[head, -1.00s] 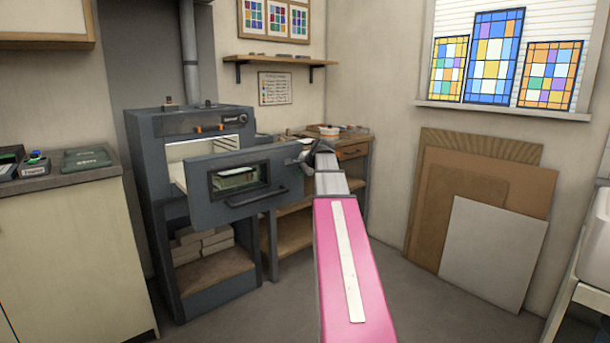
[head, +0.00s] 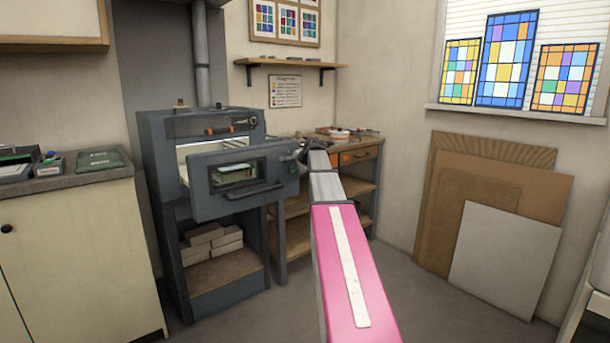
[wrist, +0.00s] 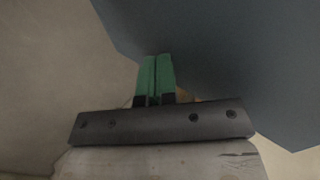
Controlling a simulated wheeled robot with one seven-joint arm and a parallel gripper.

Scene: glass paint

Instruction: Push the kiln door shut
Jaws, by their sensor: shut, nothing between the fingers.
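The kiln (head: 190,127) is a dark grey box on a stand, left of centre in the head view. Its door (head: 205,206) stands partly open, with a small window and a dark handle (head: 254,191). Part of the pale kiln opening shows above the door. My pink and grey arm reaches to the door's right end, where my gripper is mostly hidden in the head view. In the wrist view my gripper (wrist: 155,78) shows green fingers closed together. The dark door surface (wrist: 240,60) fills the area beyond them; whether they touch it is unclear.
A wooden workbench (head: 352,188) stands right behind the kiln. A cabinet (head: 75,250) with trays on top is on the left. Flat boards (head: 500,260) lean on the wall at right. The floor between is clear.

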